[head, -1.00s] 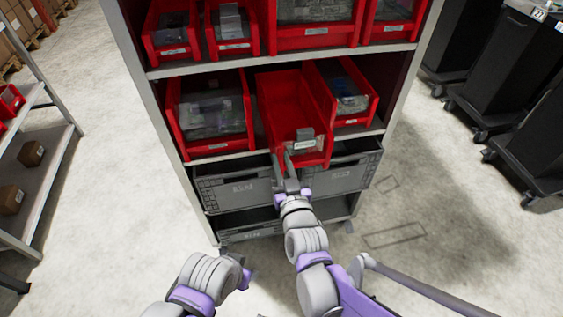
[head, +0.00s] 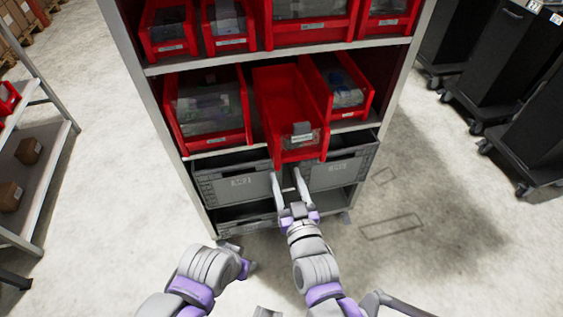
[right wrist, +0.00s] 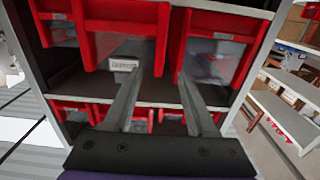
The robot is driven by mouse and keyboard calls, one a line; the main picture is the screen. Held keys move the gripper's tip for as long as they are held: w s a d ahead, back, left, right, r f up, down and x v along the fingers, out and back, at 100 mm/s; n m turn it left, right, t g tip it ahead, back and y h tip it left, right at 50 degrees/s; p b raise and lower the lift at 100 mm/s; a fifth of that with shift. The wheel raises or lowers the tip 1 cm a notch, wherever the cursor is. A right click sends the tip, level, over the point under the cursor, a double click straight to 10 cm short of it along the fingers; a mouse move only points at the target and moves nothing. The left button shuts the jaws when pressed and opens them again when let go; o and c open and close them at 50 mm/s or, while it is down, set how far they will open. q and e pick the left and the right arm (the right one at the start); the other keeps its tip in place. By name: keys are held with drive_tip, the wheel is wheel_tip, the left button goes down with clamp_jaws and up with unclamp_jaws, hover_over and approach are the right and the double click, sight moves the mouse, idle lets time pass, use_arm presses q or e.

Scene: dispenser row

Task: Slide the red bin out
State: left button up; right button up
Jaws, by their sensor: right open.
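The red bin (head: 272,100) sits in the middle of the middle shelf row in the head view. It juts out past the shelf's front edge, further than the bins on either side. A small grey labelled block (head: 301,131) lies near its front. My right gripper (head: 287,174) is open and empty, its fingertips just below and in front of the bin's front wall. In the right wrist view the open fingers (right wrist: 173,82) point toward the red bins, and contact cannot be told. My left gripper (head: 236,251) is low, left of the right arm; its jaws are unclear.
Red bins flank it on the left (head: 213,140) and right (head: 362,100). Grey crates (head: 235,186) stand on the shelf below, close behind my right fingers. Black carts (head: 500,80) stand at the right. Floor between rack and carts is clear.

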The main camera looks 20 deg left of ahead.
use_arm(q)
drive_tip(key=shift+r, duration=0.2)
use_arm(e)
drive_tip(key=v, duration=0.3)
idle(0.3)
drive_tip(key=s+d+f+m+g+h, duration=0.1)
drive_tip(key=d+f+g+h, duration=0.15)
drive_tip(key=d, duration=0.55)
drive_tip(key=s+d+f+m+g+h, duration=0.1)
drive_tip(key=d+f+m+g+h, duration=0.2)
drive_tip(key=d, duration=0.4)
drive_tip(key=s+d+f+m+g+h, duration=0.2)
drive_tip(key=s+d+f+g+h, duration=0.25)
drive_tip(key=s+d, duration=0.85)
use_arm(q)
wheel_tip(320, 180, up, 22)
drive_tip(key=w+t+p, duration=0.1)
drive_tip(key=p, duration=1.8)
drive_tip(key=shift+w, duration=0.35)
use_arm(e)
wheel_tip(320, 180, up, 21)
drive_tip(key=w, duration=0.1)
drive_tip(key=shift+w+d, duration=0.15)
drive_tip(key=shift+d, duration=0.1)
